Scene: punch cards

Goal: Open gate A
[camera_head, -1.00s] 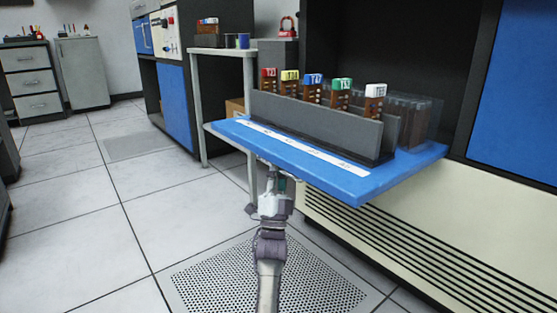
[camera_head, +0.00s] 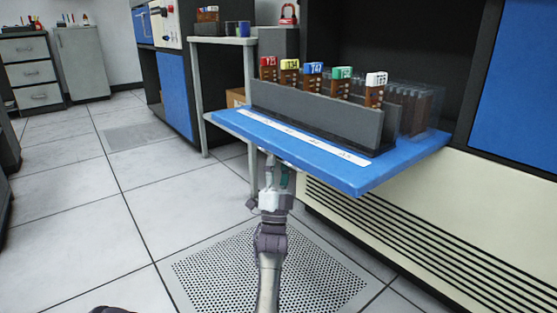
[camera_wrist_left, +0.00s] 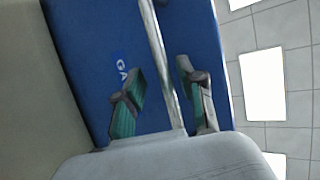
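A blue panel (camera_wrist_left: 85,45) with white lettering that reads "GA" before it is cut off fills much of the left wrist view. A pale bar (camera_wrist_left: 160,55) runs along it. My left gripper (camera_wrist_left: 160,92) is open, with one teal-padded finger on each side of the bar. I cannot tell whether either finger touches it. In the head view my left gripper (camera_head: 274,168) points up beneath a blue shelf (camera_head: 400,170), and the shelf's edge hides its fingertips. My right gripper is not in view.
On the shelf a grey rack (camera_head: 315,115) holds several cards with red, yellow, blue, green and white (camera_head: 376,79) tops. A clear holder (camera_head: 413,105) stands behind it. A grey side table (camera_head: 222,42) is behind left. Floor at left is clear.

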